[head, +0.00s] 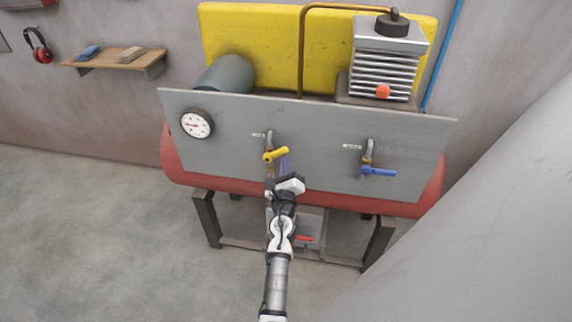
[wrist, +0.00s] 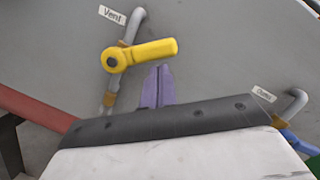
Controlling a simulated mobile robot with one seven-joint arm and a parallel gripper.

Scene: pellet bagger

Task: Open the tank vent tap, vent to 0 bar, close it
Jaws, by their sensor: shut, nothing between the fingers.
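The vent tap's yellow lever (head: 275,155) is on the grey panel, on a pipe under a small label. In the wrist view the yellow lever (wrist: 145,54) sits below a label reading "Vent" (wrist: 112,15), lying crosswise to its pipe. My gripper (head: 285,163) is just below and to the right of the lever. In the wrist view its purple fingers (wrist: 158,82) are together, with nothing between them, close under the lever's free end; whether they touch it I cannot tell. The round pressure gauge (head: 196,123) is at the panel's left; its reading is too small to tell.
A second tap with a blue lever (head: 378,172) is to the right on the same panel (head: 320,140); it also shows at the wrist view's right edge (wrist: 299,143). A red tank (head: 178,170) lies behind the panel. A red handle (head: 305,238) is below, near my arm.

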